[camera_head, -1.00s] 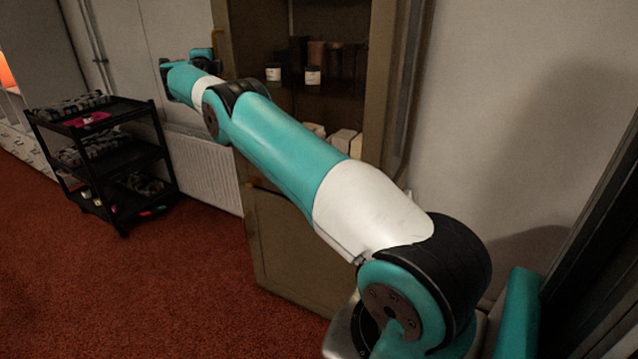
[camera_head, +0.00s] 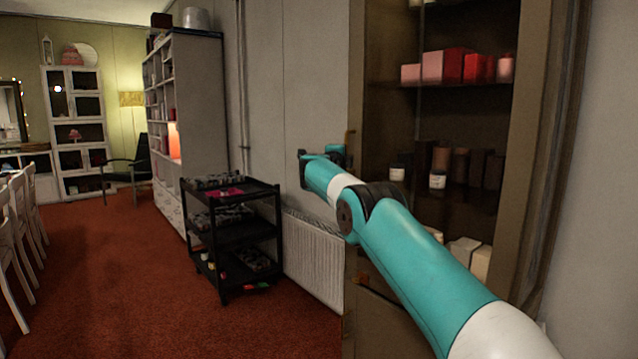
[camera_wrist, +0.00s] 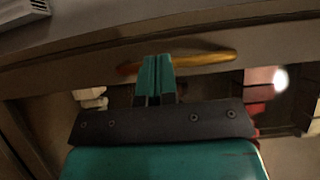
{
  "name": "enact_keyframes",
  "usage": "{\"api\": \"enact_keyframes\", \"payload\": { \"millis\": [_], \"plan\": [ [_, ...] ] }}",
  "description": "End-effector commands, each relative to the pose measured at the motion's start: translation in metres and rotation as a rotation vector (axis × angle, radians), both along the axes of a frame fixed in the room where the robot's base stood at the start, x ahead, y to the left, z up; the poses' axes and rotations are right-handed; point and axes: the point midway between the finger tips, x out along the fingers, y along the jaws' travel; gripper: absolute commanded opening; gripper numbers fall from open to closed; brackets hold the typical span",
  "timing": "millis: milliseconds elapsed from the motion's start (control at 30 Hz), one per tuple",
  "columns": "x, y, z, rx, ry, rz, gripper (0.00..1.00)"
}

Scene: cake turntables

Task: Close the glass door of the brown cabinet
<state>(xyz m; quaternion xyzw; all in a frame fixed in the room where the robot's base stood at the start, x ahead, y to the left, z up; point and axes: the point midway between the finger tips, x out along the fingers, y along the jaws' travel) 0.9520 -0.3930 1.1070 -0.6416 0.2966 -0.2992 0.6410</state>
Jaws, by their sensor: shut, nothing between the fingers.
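The brown cabinet (camera_head: 545,110) stands at the right in the head view, its shelves holding red and pink boxes, dark jars and white items. Its glass door shows in the wrist view as a brown frame rail (camera_wrist: 60,72) with a long brass handle (camera_wrist: 208,60). Shelf goods show beyond the rail. How far the door stands open I cannot tell. My gripper (camera_wrist: 157,62) is shut and empty, its fingertips overlapping the handle; whether they touch it is unclear. In the head view my gripper (camera_head: 322,154) is small, near the cabinet's left edge.
A black trolley (camera_head: 235,235) stands left of the cabinet, before a white radiator (camera_head: 315,258). A tall white shelf (camera_head: 190,110) and white chairs (camera_head: 20,225) are farther left. The red carpet (camera_head: 120,285) is clear between the chairs and trolley.

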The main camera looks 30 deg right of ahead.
Motion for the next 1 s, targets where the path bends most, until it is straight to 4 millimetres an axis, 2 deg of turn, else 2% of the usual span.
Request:
{"api": "enact_keyframes", "payload": {
  "millis": [33, 167, 333, 500, 633, 933, 1000],
  "plan": [
    [-0.002, 0.010, -0.007, -0.001, -0.003, 0.002, 0.00],
    [-0.006, 0.036, -0.008, 0.001, 0.007, 0.004, 0.00],
    [-0.018, 0.078, -0.006, 0.003, 0.014, 0.006, 0.00],
    [-0.029, 0.110, -0.005, 0.003, 0.015, 0.004, 0.00],
    [-0.034, 0.124, -0.004, 0.004, 0.015, 0.002, 0.00],
    [-0.038, 0.130, -0.004, 0.004, 0.025, 0.004, 0.00],
    [-0.037, 0.138, -0.004, -0.002, 0.069, 0.035, 0.00]
  ]
}}
